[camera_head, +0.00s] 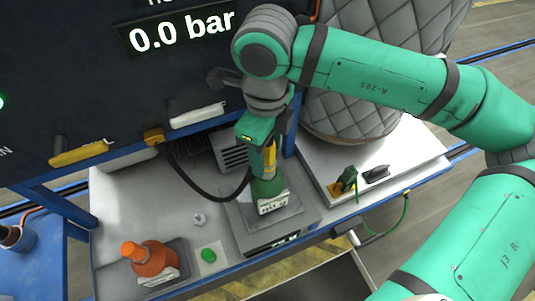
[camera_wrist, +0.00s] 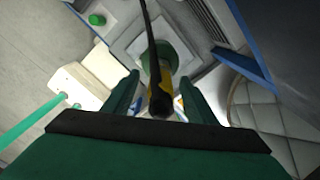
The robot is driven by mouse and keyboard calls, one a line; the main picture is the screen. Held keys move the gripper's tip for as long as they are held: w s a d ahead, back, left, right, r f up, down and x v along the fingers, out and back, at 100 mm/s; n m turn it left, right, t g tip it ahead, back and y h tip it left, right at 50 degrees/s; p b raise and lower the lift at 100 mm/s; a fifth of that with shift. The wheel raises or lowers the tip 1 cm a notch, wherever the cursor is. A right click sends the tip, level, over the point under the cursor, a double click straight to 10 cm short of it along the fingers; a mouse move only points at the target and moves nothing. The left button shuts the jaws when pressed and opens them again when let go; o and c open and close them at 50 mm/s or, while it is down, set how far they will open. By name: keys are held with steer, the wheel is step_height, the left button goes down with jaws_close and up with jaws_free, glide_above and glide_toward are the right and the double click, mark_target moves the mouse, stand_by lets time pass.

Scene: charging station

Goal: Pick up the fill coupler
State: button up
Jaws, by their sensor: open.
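The fill coupler, with a yellow body and black end (camera_head: 269,159), stands upright on top of a green bottle (camera_head: 268,189). A black hose (camera_head: 196,188) loops to it from the left. My gripper (camera_head: 262,142) is above and around the coupler's upper part, pointing down. In the wrist view, the coupler's black end (camera_wrist: 160,102) lies between the two spread fingers of my gripper (camera_wrist: 159,97). Its lower body is partly hidden by its own top. Contact with the fingers cannot be told.
The green bottle stands on a grey scale (camera_head: 246,239). A dark panel (camera_head: 90,100) rises behind.

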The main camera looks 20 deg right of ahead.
mark_target(267, 161)
steer(key=shift+f, duration=1.95)
steer(key=shift+c, duration=0.7)
jaws_close()
steer(key=shift+r, duration=5.05)
